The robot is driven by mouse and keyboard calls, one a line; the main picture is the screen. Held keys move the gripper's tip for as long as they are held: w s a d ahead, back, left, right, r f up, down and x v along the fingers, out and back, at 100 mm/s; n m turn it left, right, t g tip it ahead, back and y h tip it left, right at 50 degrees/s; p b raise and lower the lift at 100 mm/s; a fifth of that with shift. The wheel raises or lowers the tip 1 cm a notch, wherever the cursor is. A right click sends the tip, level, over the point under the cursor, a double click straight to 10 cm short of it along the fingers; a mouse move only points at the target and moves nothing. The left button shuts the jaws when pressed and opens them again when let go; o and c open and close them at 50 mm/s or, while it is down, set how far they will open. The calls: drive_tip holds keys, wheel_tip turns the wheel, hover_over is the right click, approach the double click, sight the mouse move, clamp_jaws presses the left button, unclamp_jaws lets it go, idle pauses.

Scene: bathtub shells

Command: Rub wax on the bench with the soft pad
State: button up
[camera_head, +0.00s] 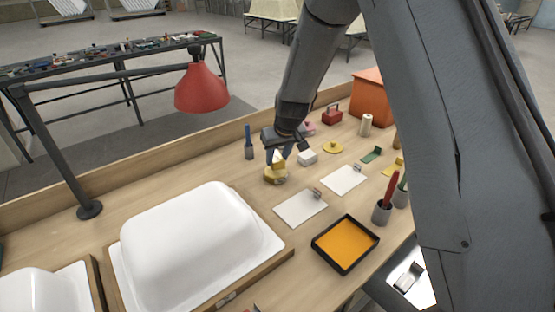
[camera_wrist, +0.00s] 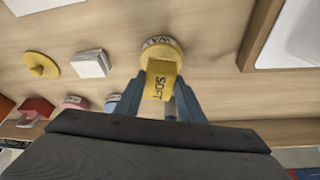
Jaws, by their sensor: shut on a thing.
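My gripper (camera_head: 280,154) is shut on the yellow soft pad (camera_wrist: 160,83), which reads "SOFT" in the wrist view. Its two blue-grey fingers stand on either side of the pad. A round wax tin (camera_head: 276,177) with a yellow top stands on the wooden bench (camera_head: 180,200). It also shows in the wrist view (camera_wrist: 158,52), right beside the pad's far end, with its lettering upside down. The pad is over the tin's near edge; I cannot tell whether they touch. The gripper partly hides the pad in the head view.
A large white tub shell (camera_head: 190,240) lies left of the tin. A red lamp (camera_head: 201,88) hangs over the bench's back edge. Bare wood lies left of the tin.

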sight(275, 156)
drive_tip(key=shift+r+p, duration=1.25)
drive_tip(key=shift+r, duration=0.95)
